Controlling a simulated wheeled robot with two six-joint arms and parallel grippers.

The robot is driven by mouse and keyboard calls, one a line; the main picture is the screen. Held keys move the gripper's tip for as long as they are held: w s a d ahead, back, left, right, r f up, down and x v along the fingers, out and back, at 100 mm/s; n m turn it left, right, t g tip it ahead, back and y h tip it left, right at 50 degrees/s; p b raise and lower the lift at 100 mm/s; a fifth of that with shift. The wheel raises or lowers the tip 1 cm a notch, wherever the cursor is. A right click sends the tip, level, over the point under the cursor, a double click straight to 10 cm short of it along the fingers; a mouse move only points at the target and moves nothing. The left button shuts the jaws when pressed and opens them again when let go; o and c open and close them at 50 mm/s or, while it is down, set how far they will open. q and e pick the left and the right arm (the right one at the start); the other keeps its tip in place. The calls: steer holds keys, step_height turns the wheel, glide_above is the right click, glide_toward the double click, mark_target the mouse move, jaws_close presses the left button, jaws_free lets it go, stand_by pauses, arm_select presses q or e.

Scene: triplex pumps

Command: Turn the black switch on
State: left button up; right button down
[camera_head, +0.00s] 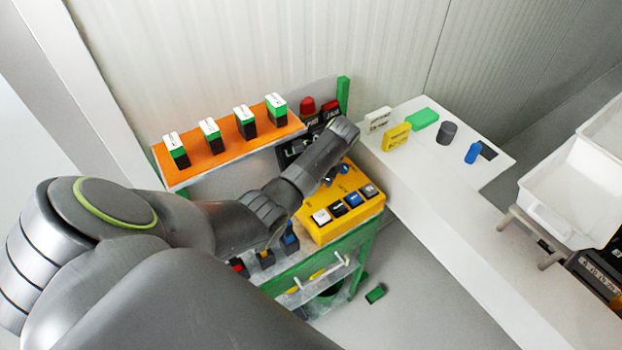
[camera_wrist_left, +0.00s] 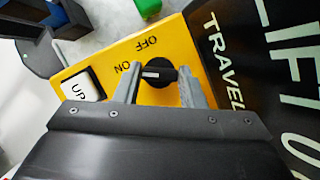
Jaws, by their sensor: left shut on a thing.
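The black switch (camera_wrist_left: 158,74) is a round rotary knob on the yellow control box (camera_head: 325,229). In the left wrist view it has a pale mark pointing left, towards the printed word ON; OFF is printed above that. My left gripper (camera_wrist_left: 158,82) has one finger on each side of the knob and is shut on it. In the head view my left arm and gripper (camera_head: 329,178) reach over the box's back part and mostly hide the knob. My right gripper is not in view.
A white UP button (camera_wrist_left: 82,83) sits beside the knob. A black sign with white letters (camera_wrist_left: 285,60) stands close by. An orange shelf (camera_head: 205,167) with several switch blocks is at the left. A white counter (camera_head: 430,200) holds loose blocks at the right.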

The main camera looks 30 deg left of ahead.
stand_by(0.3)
arm_select(q)
steer(key=o, duration=1)
